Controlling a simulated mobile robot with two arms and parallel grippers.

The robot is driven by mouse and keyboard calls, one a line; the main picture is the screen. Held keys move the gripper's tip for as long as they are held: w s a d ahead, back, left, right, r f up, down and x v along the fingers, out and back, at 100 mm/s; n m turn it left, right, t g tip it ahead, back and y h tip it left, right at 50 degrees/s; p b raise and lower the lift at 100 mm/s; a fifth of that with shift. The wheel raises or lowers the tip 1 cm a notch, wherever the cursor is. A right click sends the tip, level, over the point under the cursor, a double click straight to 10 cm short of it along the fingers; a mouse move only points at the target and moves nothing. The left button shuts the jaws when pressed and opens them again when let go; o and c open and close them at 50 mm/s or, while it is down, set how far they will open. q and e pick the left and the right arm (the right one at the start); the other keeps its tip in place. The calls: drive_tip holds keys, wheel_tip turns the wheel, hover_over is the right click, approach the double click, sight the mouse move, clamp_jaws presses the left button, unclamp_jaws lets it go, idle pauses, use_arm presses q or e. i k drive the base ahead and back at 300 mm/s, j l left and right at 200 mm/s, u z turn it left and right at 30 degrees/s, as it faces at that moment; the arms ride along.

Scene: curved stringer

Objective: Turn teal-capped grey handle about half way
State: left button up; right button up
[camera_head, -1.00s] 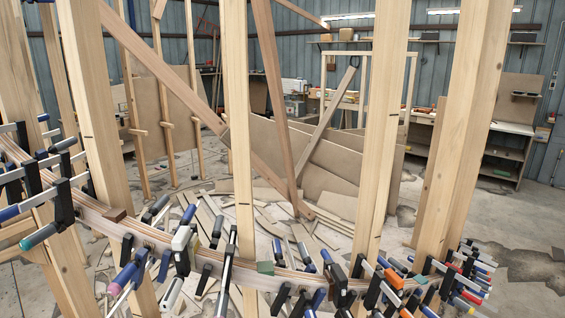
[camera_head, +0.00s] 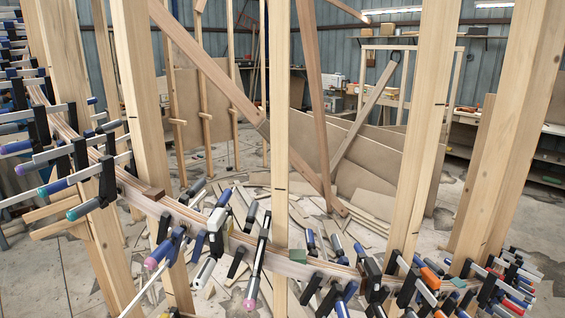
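A grey handle with a teal cap (camera_head: 84,208) sticks out toward the lower left from a clamp at the left of the head view. The clamp's black jaw (camera_head: 107,182) sits against the curved laminated wooden stringer (camera_head: 135,190). Just above it, a blue handle with a teal-green cap (camera_head: 54,187) belongs to a neighbouring clamp. Neither of my grippers shows in the head view, and nothing is seen touching the grey handle.
Many bar clamps crowd the stringer from upper left to lower right. Upright wooden posts (camera_head: 141,100) (camera_head: 279,120) (camera_head: 425,130) stand along it. Boards and offcuts (camera_head: 375,205) lie behind on the concrete floor. A workbench (camera_head: 470,118) stands at the back right.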

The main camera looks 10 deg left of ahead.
sight(87, 207)
drive_tip(key=u, duration=1.5)
